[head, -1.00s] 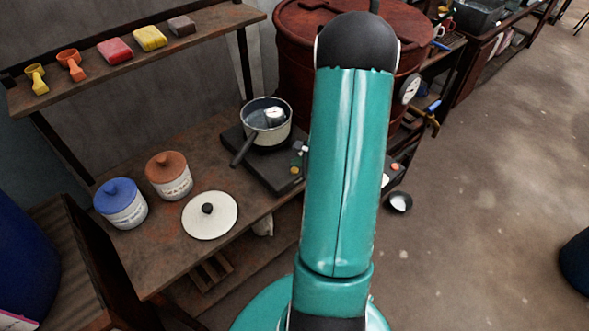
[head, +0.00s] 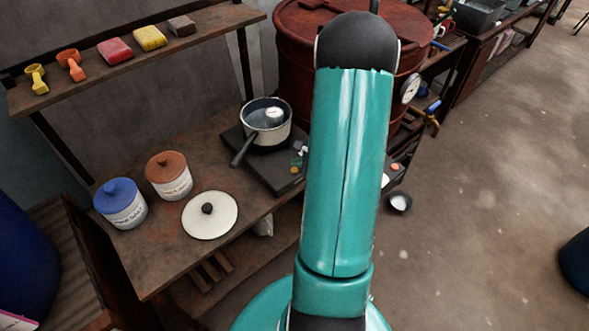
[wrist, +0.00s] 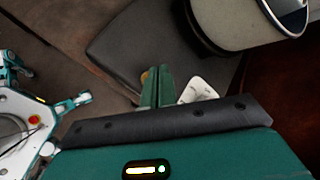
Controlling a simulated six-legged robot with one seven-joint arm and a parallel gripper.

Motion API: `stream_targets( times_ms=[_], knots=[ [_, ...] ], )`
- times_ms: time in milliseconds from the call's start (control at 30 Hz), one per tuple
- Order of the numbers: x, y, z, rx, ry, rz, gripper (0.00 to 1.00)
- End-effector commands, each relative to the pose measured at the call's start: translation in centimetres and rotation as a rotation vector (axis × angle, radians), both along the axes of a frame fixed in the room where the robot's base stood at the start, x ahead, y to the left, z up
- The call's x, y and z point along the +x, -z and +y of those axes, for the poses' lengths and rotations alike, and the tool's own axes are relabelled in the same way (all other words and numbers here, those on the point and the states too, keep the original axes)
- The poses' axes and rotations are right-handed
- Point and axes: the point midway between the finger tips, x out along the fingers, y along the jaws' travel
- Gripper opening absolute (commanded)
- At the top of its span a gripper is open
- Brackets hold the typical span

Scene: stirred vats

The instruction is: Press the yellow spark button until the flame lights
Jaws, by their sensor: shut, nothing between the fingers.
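The dark burner block (head: 235,140) sits on the rusty bench, with a cream pot (head: 270,135) on it. A small yellow button (head: 294,170) shows on the block's right part in the head view. In the wrist view the yellow button (wrist: 145,77) is partly hidden behind the green fingers of my gripper (wrist: 157,72). The fingers are shut and empty, with tips very close to it; whether they touch it I cannot tell. The pot (wrist: 225,20) and block (wrist: 130,45) show there too. I see no flame; the area under the pot is mostly hidden.
A white lid (head: 210,222), a blue-lidded jar (head: 121,208) and a brown-lidded jar (head: 169,180) stand left on the bench. A shelf (head: 130,58) runs above. A red vat (head: 295,60) stands behind my arm. Open floor lies to the right.

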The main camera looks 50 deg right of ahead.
Motion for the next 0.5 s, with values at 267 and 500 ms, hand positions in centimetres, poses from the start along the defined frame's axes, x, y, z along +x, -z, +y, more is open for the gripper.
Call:
stream_targets(
  times_ms=[267, 500],
  knots=[
    [-0.01, 0.22, 0.01, 0.001, 0.0, 0.001, 0.0],
    [0.0, 0.86, -0.01, 0.0, 0.0, 0.0, 0.0]
  ],
)
